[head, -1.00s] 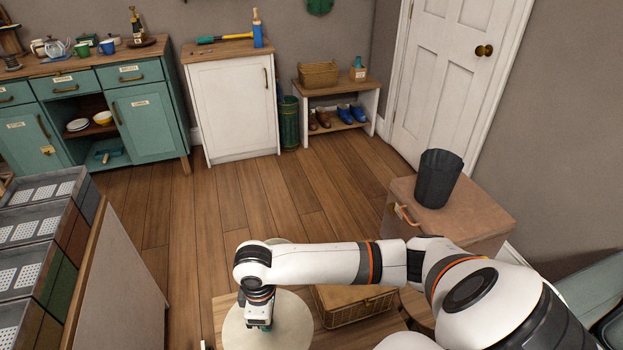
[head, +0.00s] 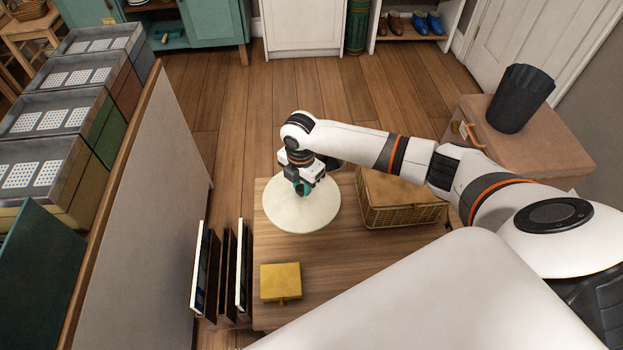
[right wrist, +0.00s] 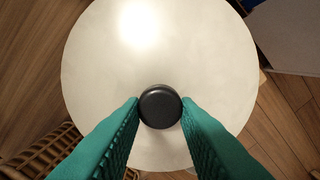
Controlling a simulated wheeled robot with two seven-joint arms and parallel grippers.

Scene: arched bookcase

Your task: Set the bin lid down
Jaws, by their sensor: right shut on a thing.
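The bin lid (head: 285,213) is a round, cream-coloured disc over the far left part of a low wooden table. My right gripper (head: 303,188) points down at its middle. In the right wrist view the lid (right wrist: 95,75) lies flat across the picture, with a round black knob (right wrist: 160,106) in its middle. The green fingers of the right gripper (right wrist: 160,112) are shut on this knob from both sides. I cannot tell whether the lid touches the table top. The left gripper is not in view.
A wicker basket with a lid (head: 405,213) stands right of the bin lid. A small yellow box (head: 280,282) is nearer on the table (head: 345,275). Upright frames (head: 222,270) stand at its left edge. A dark open bin (head: 519,98) stands on a chest (head: 560,140) at right.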

